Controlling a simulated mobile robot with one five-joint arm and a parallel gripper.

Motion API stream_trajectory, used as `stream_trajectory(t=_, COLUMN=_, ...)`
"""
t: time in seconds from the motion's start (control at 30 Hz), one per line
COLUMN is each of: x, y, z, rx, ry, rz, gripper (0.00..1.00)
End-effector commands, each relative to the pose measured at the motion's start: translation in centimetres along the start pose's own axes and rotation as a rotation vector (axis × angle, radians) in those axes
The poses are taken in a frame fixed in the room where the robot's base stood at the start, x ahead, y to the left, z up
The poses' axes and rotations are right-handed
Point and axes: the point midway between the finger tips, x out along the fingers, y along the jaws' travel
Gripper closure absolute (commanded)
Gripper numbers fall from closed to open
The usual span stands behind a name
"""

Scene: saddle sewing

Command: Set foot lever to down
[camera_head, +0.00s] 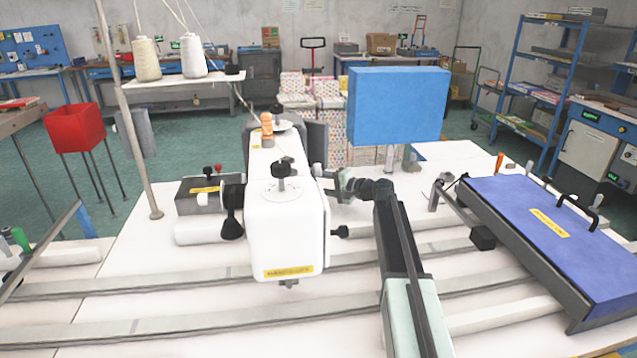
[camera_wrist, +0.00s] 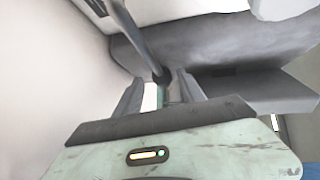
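The white sewing machine head (camera_head: 285,225) stands on the white table, with a black knob on top. My gripper (camera_head: 325,182) is at its right side, reaching in from the front right. In the wrist view, a dark rod-like lever (camera_wrist: 138,42) with a rounded end reaches down from the machine. Its end lies between or just in front of my gripper's fingers (camera_wrist: 158,92). The fingers stand apart, and I see no clear contact with the lever. I cannot tell for sure that this rod is the foot lever. Its far side is hidden.
A short black-tipped knob (camera_head: 340,231) sticks out of the machine's right side, near my arm. A blue panel (camera_head: 398,104) stands behind. A blue-topped unit (camera_head: 535,235) lies at the right. Thread cones (camera_head: 146,60) stand at the back left.

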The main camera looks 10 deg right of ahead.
Motion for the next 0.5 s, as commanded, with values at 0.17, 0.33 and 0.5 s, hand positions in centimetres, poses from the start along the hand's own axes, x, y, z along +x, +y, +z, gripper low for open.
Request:
stream_trajectory(t=0.17, x=0.1, y=-0.1, z=0.1, rx=0.000, ry=-0.001, rz=-0.002, gripper=0.52)
stream_trajectory(t=0.33, x=-0.1, y=-0.1, z=0.1, rx=0.000, ry=-0.001, rz=-0.003, gripper=0.52)
stream_trajectory(t=0.5, x=-2.0, y=-0.2, z=0.1, rx=0.001, ry=0.001, rz=-0.003, gripper=0.52)
